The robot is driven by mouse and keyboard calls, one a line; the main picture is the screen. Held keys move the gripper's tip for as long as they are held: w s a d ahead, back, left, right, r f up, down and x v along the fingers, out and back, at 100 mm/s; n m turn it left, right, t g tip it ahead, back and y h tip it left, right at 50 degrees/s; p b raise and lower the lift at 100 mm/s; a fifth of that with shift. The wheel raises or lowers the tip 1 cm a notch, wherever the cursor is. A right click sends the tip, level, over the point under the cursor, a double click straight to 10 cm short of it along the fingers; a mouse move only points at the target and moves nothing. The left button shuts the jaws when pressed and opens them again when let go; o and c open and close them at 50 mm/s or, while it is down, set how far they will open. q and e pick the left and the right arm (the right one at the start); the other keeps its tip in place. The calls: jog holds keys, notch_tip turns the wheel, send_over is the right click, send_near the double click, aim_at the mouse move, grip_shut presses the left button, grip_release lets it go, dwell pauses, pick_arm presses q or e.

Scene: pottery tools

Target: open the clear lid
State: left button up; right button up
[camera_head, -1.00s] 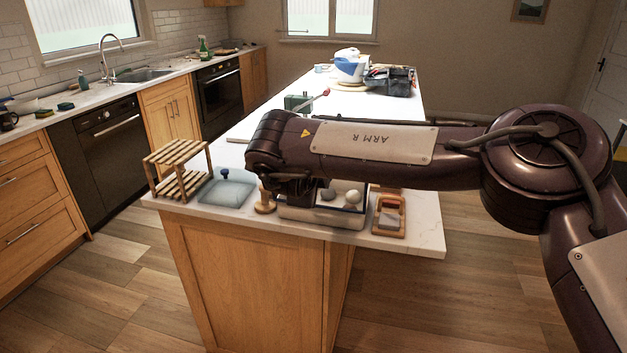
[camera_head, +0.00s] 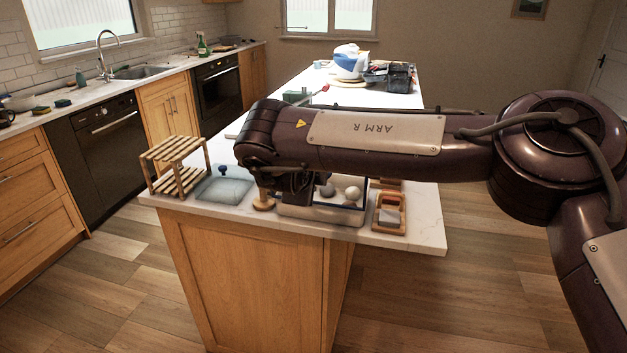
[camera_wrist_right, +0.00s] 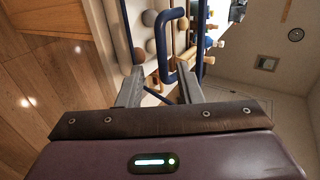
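A white tray (camera_head: 318,213) with a dark frame and round balls sits near the counter's front edge. In the right wrist view the tray (camera_wrist_right: 119,22) is close beneath my fingers, with a blue looped handle (camera_wrist_right: 165,50) at its dark-blue edge. My right gripper (camera_wrist_right: 160,80) is open, its fingertips on either side of the handle's near end; I cannot tell whether they touch it. In the head view my right arm hides part of the tray. A pale, see-through square cover (camera_head: 222,190) with a blue knob lies left of it. My left gripper is not in view.
A wooden slatted rack (camera_head: 177,165) stands at the counter's left corner. A wooden-framed block holder (camera_head: 389,214) sits right of the tray, and a small wooden piece (camera_head: 263,204) left of it. The counter's front right corner is clear.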

jog(key=b+v, duration=0.1)
jog(key=v, duration=0.4)
jog(key=shift+f, duration=0.1)
